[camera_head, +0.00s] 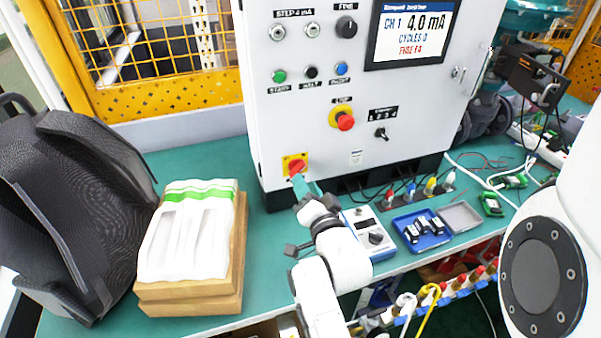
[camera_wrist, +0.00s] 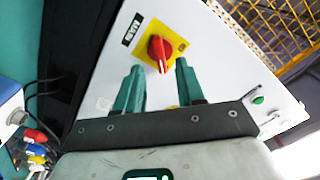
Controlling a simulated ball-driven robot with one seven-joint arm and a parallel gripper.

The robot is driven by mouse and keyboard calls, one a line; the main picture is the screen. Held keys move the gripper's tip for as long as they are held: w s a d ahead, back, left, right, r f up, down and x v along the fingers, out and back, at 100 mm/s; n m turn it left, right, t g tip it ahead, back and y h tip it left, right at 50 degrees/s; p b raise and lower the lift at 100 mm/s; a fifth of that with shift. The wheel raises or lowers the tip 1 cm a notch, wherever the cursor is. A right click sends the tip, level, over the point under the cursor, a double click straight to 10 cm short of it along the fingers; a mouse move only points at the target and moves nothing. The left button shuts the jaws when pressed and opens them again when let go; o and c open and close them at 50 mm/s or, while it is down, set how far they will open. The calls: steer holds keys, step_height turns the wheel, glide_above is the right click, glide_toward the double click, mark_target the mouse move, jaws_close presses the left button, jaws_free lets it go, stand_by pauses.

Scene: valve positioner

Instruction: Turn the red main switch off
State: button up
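The red main switch (camera_head: 297,167) is a red rotary handle on a yellow square plate, low on the left of the white cabinet front. In the wrist view the red handle (camera_wrist: 159,50) sits just beyond the fingertips, with a black label beside its plate. My gripper (camera_head: 303,184) is at the switch from below in the head view and partly covers the plate. In the wrist view its two green fingers (camera_wrist: 160,66) are apart, with the handle between and ahead of their tips. Contact with the handle cannot be told.
A red emergency stop (camera_head: 345,121) on a yellow ring is up and right on the cabinet (camera_head: 400,105). A blue-and-white meter (camera_head: 368,230) and blue tray (camera_head: 420,240) lie near my arm. Stacked white packs on wooden boxes (camera_head: 190,285) and a black backpack (camera_head: 70,200) stand left.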

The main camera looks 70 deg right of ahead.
mark_target(297, 169)
steer(key=x, duration=0.4)
steer(key=shift+c, duration=0.4)
jaws_close()
